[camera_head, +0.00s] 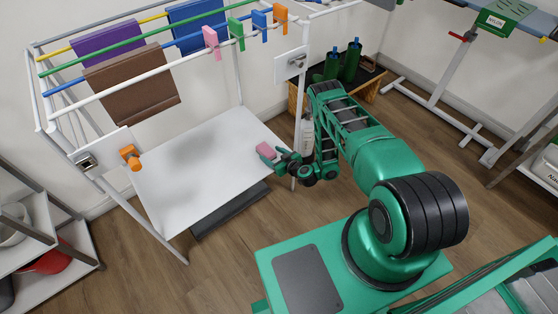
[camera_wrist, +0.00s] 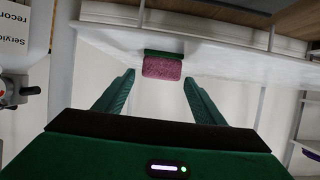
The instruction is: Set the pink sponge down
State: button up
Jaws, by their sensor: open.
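The pink sponge (camera_head: 266,149) is at the right end of the white shelf board of the rack, right by my gripper (camera_head: 271,158). In the wrist view the sponge (camera_wrist: 162,68) shows a pink face with a dark green strip along one edge. My gripper (camera_wrist: 158,77) is open. The sponge appears between or just past the fingertips, with a gap on each side. It appears to rest on the white board (camera_head: 200,170), though its contact side is hard to see.
Above the board hang purple (camera_head: 107,43) and brown cloths (camera_head: 131,86) and several coloured clips. A white rack post (camera_head: 299,115) stands close to my gripper. Green bottles (camera_head: 351,62) stand on a crate behind. The board's middle is clear.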

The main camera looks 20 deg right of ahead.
aim_at(271, 153)
jog(key=v, duration=0.3)
jog(key=shift+s+d+f, duration=0.1)
jog(key=shift+s+d, duration=0.1)
jog(key=shift+v, duration=1.65)
jog(key=shift+a, duration=0.15)
jog(key=shift+s, duration=0.15)
